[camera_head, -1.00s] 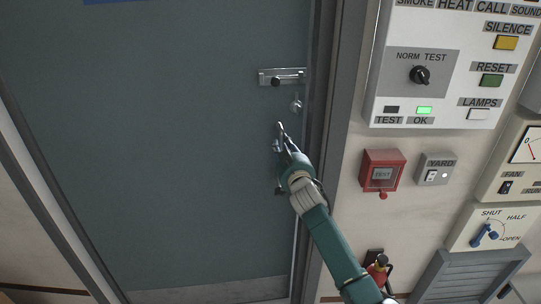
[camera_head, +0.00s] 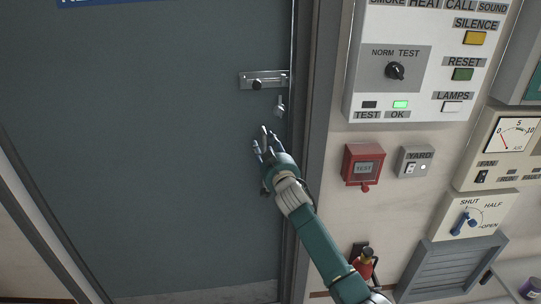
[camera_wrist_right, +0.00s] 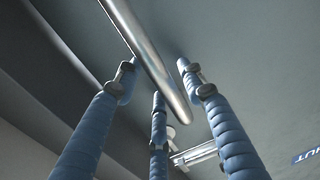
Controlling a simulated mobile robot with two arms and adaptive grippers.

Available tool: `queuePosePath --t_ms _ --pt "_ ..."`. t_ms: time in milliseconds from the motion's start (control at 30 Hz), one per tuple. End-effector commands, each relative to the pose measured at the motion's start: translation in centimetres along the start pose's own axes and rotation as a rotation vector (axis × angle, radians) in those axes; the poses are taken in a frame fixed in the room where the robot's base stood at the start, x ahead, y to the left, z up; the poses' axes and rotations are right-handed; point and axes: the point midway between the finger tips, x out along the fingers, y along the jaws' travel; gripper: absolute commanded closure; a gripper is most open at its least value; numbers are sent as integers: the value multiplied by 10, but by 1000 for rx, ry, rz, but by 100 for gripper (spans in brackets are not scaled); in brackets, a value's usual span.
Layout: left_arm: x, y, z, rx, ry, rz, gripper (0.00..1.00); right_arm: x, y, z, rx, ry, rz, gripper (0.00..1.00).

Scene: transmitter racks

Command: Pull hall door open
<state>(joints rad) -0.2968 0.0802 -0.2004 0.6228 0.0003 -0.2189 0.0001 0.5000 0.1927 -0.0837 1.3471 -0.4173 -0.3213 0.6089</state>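The hall door (camera_head: 140,150) is a grey-blue panel filling the left of the head view. It looks shut against its frame. My right gripper (camera_head: 262,138) is in front of the door near its right edge, below the bolt. In the right wrist view, a round metal handle bar (camera_wrist_right: 150,60) runs between the spread blue fingers of the gripper (camera_wrist_right: 160,85). The fingers look open and apart from the bar; contact is not clear. The gripper hides the handle in the head view. My left gripper is not in view.
A slide bolt (camera_head: 264,80) and a small lock fitting (camera_head: 279,106) sit above my gripper. Right of the door frame (camera_head: 318,120) are an alarm panel (camera_head: 425,70), a red test box (camera_head: 363,165), a yard switch (camera_head: 415,162) and a fire extinguisher (camera_head: 363,264).

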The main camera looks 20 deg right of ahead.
Motion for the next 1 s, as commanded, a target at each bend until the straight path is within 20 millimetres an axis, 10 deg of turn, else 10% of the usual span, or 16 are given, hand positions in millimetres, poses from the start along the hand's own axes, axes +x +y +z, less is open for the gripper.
queuePosePath --t_ms 600,1000 --pt "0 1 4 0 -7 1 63 -104 1 2 -1 -4 2 60" --pt "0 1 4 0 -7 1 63 -115 3 2 -4 -6 7 60"
